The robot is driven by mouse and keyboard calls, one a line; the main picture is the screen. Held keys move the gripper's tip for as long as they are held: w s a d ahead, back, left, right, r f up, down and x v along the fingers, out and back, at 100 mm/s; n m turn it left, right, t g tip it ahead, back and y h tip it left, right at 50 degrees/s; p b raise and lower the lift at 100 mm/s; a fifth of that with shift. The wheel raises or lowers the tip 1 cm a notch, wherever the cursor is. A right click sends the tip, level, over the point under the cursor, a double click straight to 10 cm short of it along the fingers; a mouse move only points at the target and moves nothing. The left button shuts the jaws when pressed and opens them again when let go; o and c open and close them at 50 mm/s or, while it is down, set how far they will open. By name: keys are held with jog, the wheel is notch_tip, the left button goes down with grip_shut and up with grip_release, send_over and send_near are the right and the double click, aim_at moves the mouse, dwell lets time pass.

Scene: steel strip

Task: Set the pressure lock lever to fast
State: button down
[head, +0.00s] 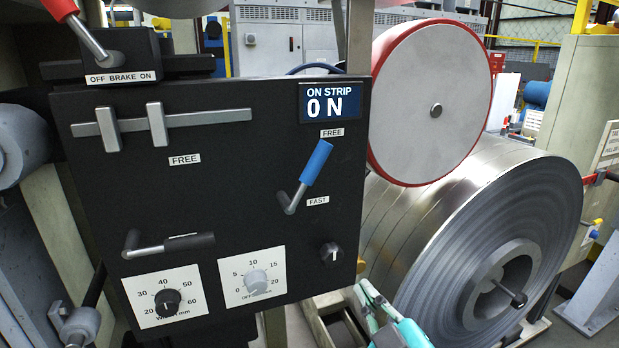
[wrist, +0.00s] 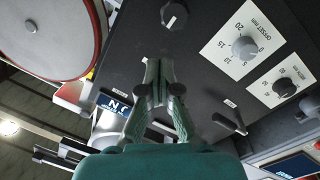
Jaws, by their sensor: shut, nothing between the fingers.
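A lever with a blue handle (head: 316,163) is on the right of the black panel (head: 230,200). It tilts up and to the right from its pivot, its tip just below the upper FREE label (head: 332,132). The FAST label (head: 318,201) is lower, right of the pivot. I take this as the pressure lock lever; no label names it so. My gripper (head: 368,292) is shut and empty, low at the panel's right edge, below and apart from the lever. In the wrist view my shut fingers (wrist: 160,72) are before the panel; the blue handle is not clearly visible there.
A black-handled lever (head: 170,244) lies near horizontal at lower left. A small knob (head: 332,254) and two dials, width (head: 167,302) and offset (head: 256,281), are nearby. The display (head: 331,102) reads ON STRIP 0 N. A red-rimmed disc (head: 432,103) and steel coil (head: 500,240) stand right.

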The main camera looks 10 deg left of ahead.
jog(key=s+a+r+n+y, duration=0.2)
jog(key=a+r+n, duration=0.1)
jog(key=r, duration=0.7)
jog(key=s+a+r+n+g+y, duration=0.1)
jog(key=a+r+n, duration=0.3)
jog(key=r, duration=0.7)
jog(key=shift+s+g+y, duration=0.3)
jog(key=shift+s+y, duration=0.1)
jog(key=shift+y, duration=0.1)
jog(key=f+x, duration=0.1)
jog(key=x, duration=0.9)
jog(key=shift+w+d+f, duration=0.2)
jog(key=shift+d, duration=0.35)
jog(key=shift+w+d+f, duration=0.2)
jog(key=shift+w+d, duration=0.05)
jog(key=shift+d, duration=0.3)
jog(key=shift+w+d+f, duration=0.15)
jog(key=shift+w+d, duration=0.05)
jog(key=shift+d, duration=0.35)
jog(key=shift+w, duration=0.1)
